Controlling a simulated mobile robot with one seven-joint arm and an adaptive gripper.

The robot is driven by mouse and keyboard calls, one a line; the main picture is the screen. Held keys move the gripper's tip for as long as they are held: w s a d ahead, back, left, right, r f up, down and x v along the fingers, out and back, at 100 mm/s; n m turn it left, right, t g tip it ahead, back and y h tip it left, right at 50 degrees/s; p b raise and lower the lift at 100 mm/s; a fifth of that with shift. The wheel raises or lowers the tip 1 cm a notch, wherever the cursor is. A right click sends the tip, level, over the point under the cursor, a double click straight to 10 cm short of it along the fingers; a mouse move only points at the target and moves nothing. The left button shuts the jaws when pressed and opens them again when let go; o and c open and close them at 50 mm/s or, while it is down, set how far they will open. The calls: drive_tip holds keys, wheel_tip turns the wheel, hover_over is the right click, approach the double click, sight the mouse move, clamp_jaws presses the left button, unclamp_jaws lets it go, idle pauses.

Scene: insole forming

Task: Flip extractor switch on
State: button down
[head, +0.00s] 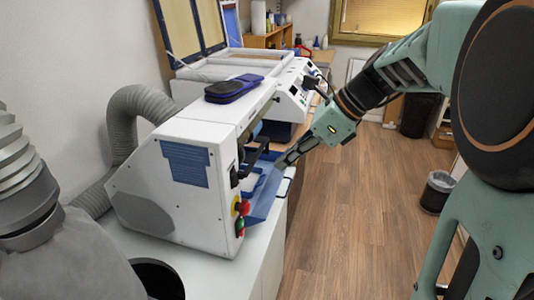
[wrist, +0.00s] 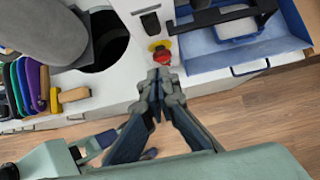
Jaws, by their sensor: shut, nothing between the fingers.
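The white machine (head: 175,190) stands on the bench with a control strip on its front edge. A black switch (head: 234,175) sits high on that strip, above a red knob on yellow (head: 242,207). In the wrist view, a black switch (wrist: 150,22) and the red knob (wrist: 160,52) lie just beyond my fingertips. I cannot read any label saying which is the extractor switch. My gripper (head: 283,164) is shut and empty in front of the machine, right of the strip. In the wrist view, the closed fingertips (wrist: 162,82) appear just below the red knob; contact cannot be told.
A blue tray (wrist: 285,25) projects from the machine beside my gripper. A grey hose (head: 135,100) rises behind the machine. A round dark opening (wrist: 112,45) and several coloured insoles (wrist: 30,85) lie left in the wrist view.

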sight(236, 180)
drive_tip(key=a+r+p+x, duration=0.1)
drive_tip(key=a+x, duration=0.1)
drive_tip(key=x, duration=0.9)
drive_tip(key=shift+w+r, duration=0.25)
drive_tip(key=shift+w, duration=0.1)
drive_tip(key=shift+a+f, duration=0.1)
drive_tip(key=shift+a+f+y+b, duration=0.1)
drive_tip(key=shift+f+y+b, duration=0.25)
drive_tip(key=shift+b, duration=0.7)
drive_tip(key=shift+a+t+y+b, duration=0.1)
drive_tip(key=shift+t+y+b, duration=0.25)
drive_tip(key=shift+b, duration=0.25)
drive_tip(key=shift+r+p, duration=0.2)
drive_tip(key=shift+p, duration=0.15)
drive_tip(key=shift+w+f, duration=0.1)
drive_tip(key=shift+a, duration=0.1)
